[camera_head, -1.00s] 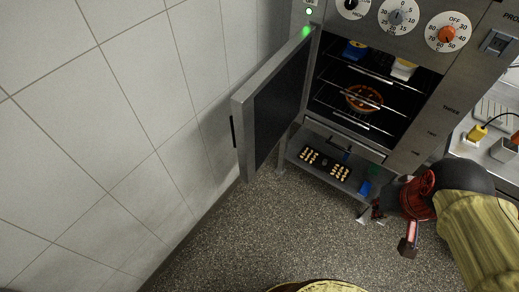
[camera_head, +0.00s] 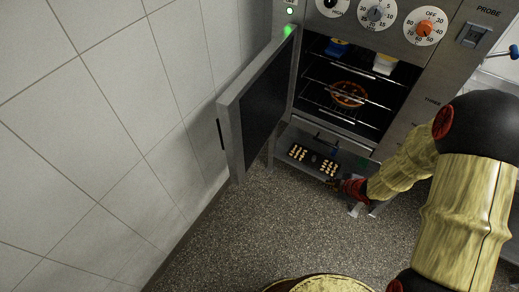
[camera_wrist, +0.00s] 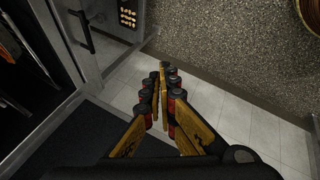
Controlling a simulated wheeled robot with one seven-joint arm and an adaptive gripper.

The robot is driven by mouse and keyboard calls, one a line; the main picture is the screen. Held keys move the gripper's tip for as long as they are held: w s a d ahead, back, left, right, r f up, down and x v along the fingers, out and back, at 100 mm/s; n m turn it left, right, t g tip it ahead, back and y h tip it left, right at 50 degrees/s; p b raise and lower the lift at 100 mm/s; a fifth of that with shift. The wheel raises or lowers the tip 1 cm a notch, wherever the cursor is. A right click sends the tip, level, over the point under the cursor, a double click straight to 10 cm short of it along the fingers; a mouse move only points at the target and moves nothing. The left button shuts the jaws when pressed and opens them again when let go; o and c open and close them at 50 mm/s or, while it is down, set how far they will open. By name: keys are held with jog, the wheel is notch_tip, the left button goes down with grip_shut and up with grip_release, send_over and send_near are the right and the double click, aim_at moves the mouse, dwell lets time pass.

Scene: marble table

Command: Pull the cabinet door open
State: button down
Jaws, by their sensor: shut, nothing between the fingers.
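The cabinet door (camera_head: 262,105) is a grey metal-framed panel with a dark inner face. It stands swung wide open to the left of the oven-like cabinet (camera_head: 404,100), near the tiled wall. A black handle (camera_head: 220,134) shows at its outer edge. My gripper (camera_head: 333,184) is low in front of the cabinet, right of the open door and apart from its handle; the arm partly hides it. In the wrist view my gripper (camera_wrist: 167,72) is shut and empty. A black bar handle (camera_wrist: 82,30) shows there at upper left, clear of the fingers.
Racks inside the cabinet hold a round pie-like dish (camera_head: 349,94) and a white item (camera_head: 386,64). A dark tray (camera_head: 314,160) with small pale pieces sits on the lower shelf. The tiled wall (camera_head: 100,120) bounds the left. The speckled floor (camera_head: 255,235) before the door is clear.

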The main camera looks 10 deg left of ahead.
jog(key=a+n+y, duration=0.4)
jog(key=a+n, duration=0.1)
jog(key=a, duration=0.3)
jog(key=n+y, duration=1)
jog(key=n, duration=0.1)
send_near(241, 147)
jog(key=shift+m, duration=0.3)
jog(key=b+x, duration=0.2)
jog(key=x, duration=0.4)
jog(key=shift+a+r, duration=0.1)
jog(key=shift+a, duration=0.3)
jog(key=shift+w+a, duration=0.1)
